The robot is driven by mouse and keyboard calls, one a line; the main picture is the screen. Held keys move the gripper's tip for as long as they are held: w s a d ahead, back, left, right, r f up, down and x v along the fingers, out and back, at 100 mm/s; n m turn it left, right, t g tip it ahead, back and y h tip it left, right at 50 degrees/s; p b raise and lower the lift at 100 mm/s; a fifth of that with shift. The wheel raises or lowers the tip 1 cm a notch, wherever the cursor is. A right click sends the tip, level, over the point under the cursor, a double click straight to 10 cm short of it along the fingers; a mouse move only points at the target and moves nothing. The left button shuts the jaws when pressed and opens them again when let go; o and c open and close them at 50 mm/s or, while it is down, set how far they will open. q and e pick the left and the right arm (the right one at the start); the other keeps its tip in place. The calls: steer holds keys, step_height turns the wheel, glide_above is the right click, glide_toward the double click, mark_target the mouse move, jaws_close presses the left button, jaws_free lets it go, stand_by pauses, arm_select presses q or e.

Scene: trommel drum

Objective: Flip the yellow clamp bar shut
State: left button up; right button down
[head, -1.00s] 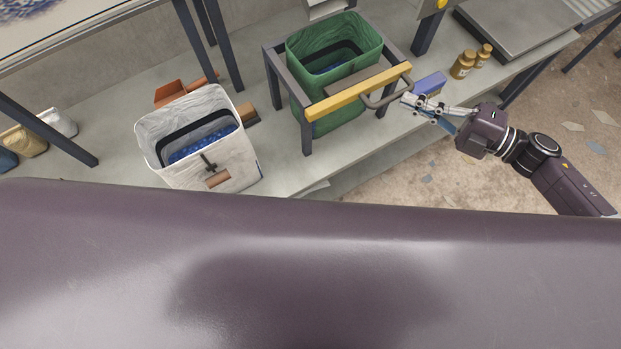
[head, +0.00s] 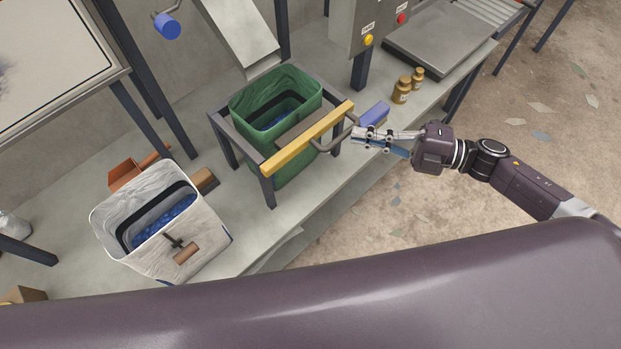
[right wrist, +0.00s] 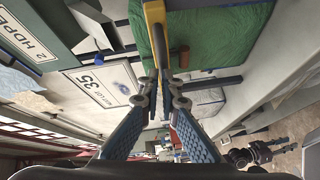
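The yellow clamp bar (head: 307,138) lies across the front of the dark frame (head: 228,142) around the green bin (head: 290,90). Its grey loop handle (head: 336,143) sticks out toward the right gripper. My right gripper (head: 357,135) is at the outer end of this handle, with its fingers apart by a small gap. I cannot tell whether the fingers touch the handle.
A white bin (head: 205,235) with blue contents stands to the left on the bench. A blue block (head: 375,114) and brown bottles (head: 402,90) are close behind the right gripper. A control box (head: 372,22) stands at the back. Open floor lies to the right.

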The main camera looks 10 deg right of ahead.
steer(key=v, duration=1.1)
steer(key=shift+s+d, duration=0.2)
steer(key=shift+d, duration=0.15)
steer(key=shift+f, duration=0.1)
steer(key=w+d+f+m+t+h, duration=0.3)
steer(key=d+f+m+h, duration=0.15)
steer(key=f, duration=0.35)
steer(key=w+d+f+m+t+h, duration=0.2)
steer(key=d+f+m+t+h, duration=0.15)
steer(key=f+m, duration=0.35)
steer(key=s+d+f+m+g+h, duration=0.1)
steer(key=s+f+m+h, duration=0.2)
steer(key=f, duration=0.6)
steer(key=s+d+f+m+g+h, duration=0.2)
steer(key=s+f+m+h, duration=0.15)
steer(key=f, duration=0.65)
steer(key=s+a+f+m+g+h, duration=0.2)
steer(key=s+a+f+m+g, duration=0.25)
steer(key=s+f, duration=0.85)
steer(key=s+a+f+m+g, duration=0.2)
steer(key=s+a+f, duration=0.2)
steer(key=s, duration=0.5)
steer(key=s+a+f+m+g, duration=0.2)
steer(key=s+a+f+g, duration=0.1)
steer(key=s+a, duration=0.5)
steer(key=shift+s+f, duration=0.4)
steer(key=shift+s, duration=0.3)
